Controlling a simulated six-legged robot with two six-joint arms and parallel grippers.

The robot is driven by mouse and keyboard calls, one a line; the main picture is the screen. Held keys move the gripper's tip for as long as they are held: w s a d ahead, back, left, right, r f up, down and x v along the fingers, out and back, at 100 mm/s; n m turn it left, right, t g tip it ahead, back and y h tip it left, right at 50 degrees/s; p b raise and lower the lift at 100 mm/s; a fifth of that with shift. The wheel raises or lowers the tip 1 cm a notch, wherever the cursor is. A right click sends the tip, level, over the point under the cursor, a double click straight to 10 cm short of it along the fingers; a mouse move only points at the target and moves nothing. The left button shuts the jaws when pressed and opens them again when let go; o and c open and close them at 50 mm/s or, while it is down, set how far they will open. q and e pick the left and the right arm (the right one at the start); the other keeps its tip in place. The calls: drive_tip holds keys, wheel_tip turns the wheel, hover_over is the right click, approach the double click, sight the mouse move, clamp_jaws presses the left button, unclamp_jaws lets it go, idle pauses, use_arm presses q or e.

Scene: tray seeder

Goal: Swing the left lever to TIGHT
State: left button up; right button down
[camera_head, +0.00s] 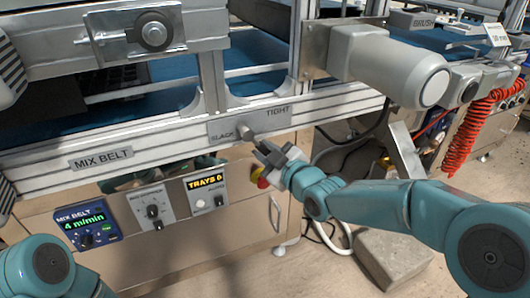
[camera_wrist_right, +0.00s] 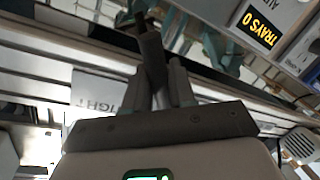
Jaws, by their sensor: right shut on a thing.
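The lever plate (camera_head: 232,124) on the white rail reads SLACK at its left and TIGHT at its right. The left lever's light hub (camera_head: 246,133) sits on it, between the words. My right gripper (camera_head: 268,155) is just below and right of the hub, shut on the lever's handle, mostly hidden in the head view. In the wrist view the dark handle (camera_wrist_right: 152,50) stands between my right fingers (camera_wrist_right: 165,85), with the word TIGHT (camera_wrist_right: 98,92) upside down beside it. My left arm shows at the lower left, but its gripper is out of view.
A red and yellow button (camera_head: 260,178) is close behind my right gripper. The TRAYS display (camera_head: 205,183) and MIX BELT panel (camera_head: 86,224) are on the cabinet below. A large grey motor (camera_head: 385,62) juts out above right, and a red coiled hose (camera_head: 468,135) hangs farther right.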

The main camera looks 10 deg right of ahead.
drive_tip(key=c, duration=1.1)
unclamp_jaws()
use_arm(q)
drive_tip(key=shift+s+d+r+g+p, duration=0.1)
drive_tip(key=shift+s+r+g+p, duration=0.1)
drive_tip(key=shift+s+r+p, duration=0.5)
drive_tip(key=shift+s+d+r+g+p, duration=0.15)
drive_tip(key=shift+s+r+p, duration=0.3)
drive_tip(key=shift+r+p, duration=0.45)
use_arm(e)
drive_tip(key=v, duration=1.6)
drive_tip(key=shift+s, duration=0.2)
drive_tip(key=shift+d, duration=0.1)
drive_tip(key=shift+c, duration=0.2)
